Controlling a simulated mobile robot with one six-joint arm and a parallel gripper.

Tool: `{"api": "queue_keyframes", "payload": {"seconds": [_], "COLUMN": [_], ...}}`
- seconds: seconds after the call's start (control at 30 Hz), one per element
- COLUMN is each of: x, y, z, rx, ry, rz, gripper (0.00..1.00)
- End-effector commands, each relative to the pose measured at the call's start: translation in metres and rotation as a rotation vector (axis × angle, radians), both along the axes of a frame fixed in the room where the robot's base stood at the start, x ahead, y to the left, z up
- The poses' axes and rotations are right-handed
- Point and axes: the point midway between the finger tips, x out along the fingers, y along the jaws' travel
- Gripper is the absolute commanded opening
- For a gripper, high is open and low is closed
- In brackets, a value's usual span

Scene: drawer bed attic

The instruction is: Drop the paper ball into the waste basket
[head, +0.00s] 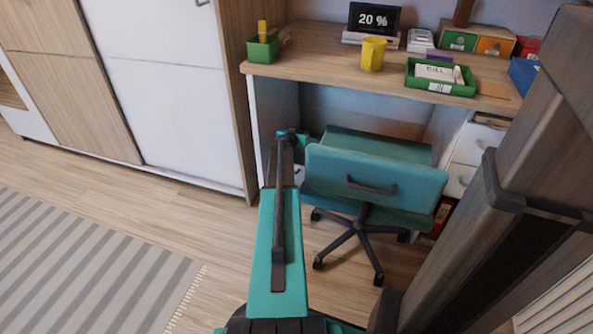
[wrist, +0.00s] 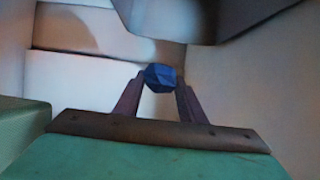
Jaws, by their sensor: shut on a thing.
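In the wrist view my gripper (wrist: 160,85) is shut on a small dark blue, faceted ball (wrist: 160,77), which I take for the paper ball. The ball sits between the two fingertips, with pale panels behind it. In the head view my teal arm reaches toward the space under the desk, left of the chair; my gripper and the ball cannot be made out there. I cannot identify a waste basket in either view. A dark angular shape (wrist: 215,15) hangs over the top of the wrist view; I cannot tell what it is.
A teal swivel chair (head: 376,180) stands close right of my arm, before the desk (head: 325,75). The desktop holds a yellow mug (head: 373,54) and a green tray (head: 440,90). A wardrobe (head: 172,110) stands left. Floor beside the striped rug (head: 80,265) is clear.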

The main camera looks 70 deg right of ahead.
Motion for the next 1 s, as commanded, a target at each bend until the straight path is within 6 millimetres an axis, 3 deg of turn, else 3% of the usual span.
{"api": "queue_keyframes", "payload": {"seconds": [0.3, 0.7, 0.73, 0.83, 1.0], "x": [0.000, -0.001, -0.001, -0.001, -0.002], "y": [0.000, -0.001, -0.001, -0.001, -0.001], "z": [-0.024, -0.027, -0.027, -0.027, -0.027], "rx": [0.000, 0.000, 0.000, 0.000, 0.000], "ry": [0.000, -0.001, -0.001, -0.001, -0.001], "rz": [0.000, -0.001, -0.001, -0.001, -0.001], "gripper": [0.16, 0.16, 0.40, 0.57, 0.58]}}
